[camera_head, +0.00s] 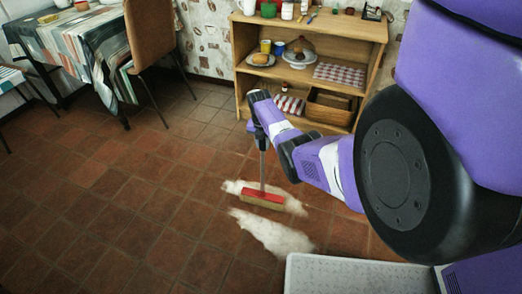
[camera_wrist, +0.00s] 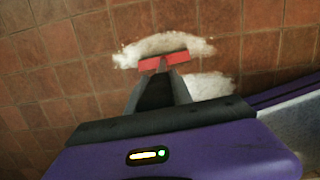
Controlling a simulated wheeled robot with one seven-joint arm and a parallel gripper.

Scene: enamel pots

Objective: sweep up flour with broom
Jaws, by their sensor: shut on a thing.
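A broom (camera_head: 262,195) with a red head, pale bristles and a thin grey handle stands near upright on the tiled floor. Its red head also shows in the wrist view (camera_wrist: 151,66). My gripper (camera_head: 260,128) is shut on the upper part of the handle; the fingers (camera_wrist: 163,90) hide most of the handle in the wrist view. White flour lies in two patches: a far patch (camera_head: 291,206) around the broom head, and a nearer patch (camera_head: 272,234) just in front of it. Both patches show in the wrist view, the far one (camera_wrist: 140,50) and the nearer one (camera_wrist: 207,85).
A wooden shelf (camera_head: 241,52) with food and baskets stands against the back wall. A chair (camera_head: 150,35) and a cloth-covered table (camera_head: 75,38) are at the upper left. A pale grey surface (camera_head: 355,280) is at the bottom. The floor at left is clear.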

